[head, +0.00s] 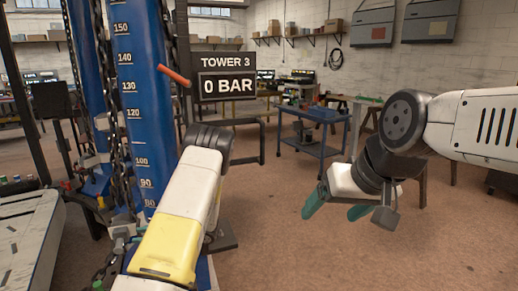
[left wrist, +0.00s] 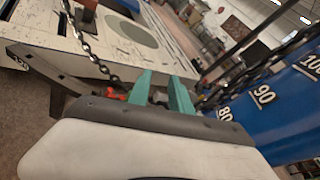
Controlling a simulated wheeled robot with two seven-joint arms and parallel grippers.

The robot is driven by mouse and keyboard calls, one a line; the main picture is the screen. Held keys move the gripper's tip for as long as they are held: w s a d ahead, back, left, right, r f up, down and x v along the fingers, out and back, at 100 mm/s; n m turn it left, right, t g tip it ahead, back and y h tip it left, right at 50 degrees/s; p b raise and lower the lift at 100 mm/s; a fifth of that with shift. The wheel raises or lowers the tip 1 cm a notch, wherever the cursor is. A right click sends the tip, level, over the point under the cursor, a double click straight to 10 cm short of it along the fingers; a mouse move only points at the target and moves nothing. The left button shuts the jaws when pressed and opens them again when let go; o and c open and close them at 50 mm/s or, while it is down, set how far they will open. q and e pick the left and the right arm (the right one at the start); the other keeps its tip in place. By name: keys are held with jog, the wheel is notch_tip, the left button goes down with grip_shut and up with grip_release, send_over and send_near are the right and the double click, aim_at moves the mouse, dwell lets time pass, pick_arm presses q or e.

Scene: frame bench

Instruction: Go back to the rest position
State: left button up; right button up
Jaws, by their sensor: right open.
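My left arm reaches forward in the head view to beside the blue tower (head: 144,100); its gripper is hidden there behind the arm. In the left wrist view my left gripper (left wrist: 160,92) shows two green fingers with a narrow gap between them. I cannot make out whether anything is in that gap. A small red thing (left wrist: 116,96) is beside the left finger, near a hanging chain (left wrist: 82,42). My right gripper (head: 337,208) is open and empty, pointing down over the floor at the right of the head view.
A sign (head: 226,73) reads "TOWER 3, 0 BAR". A red-orange bar (head: 174,76) sticks out beside the tower. A pale slatted panel (head: 25,240) stands at lower left. A blue cart (head: 318,150) stands farther back. The floor (head: 300,255) below my right gripper is clear.

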pick_arm(q)
jog(key=s+d+r+n+t+h, duration=0.4)
jog(key=s+d+r+n+h, duration=0.9)
jog(key=s+d+r, duration=1.2)
notch_tip(320, 180, up, 4)
jog(key=d+h, duration=0.1)
jog(key=h, duration=0.3)
jog(key=shift+s+n+t+h, duration=0.3)
jog(key=shift+s, duration=0.1)
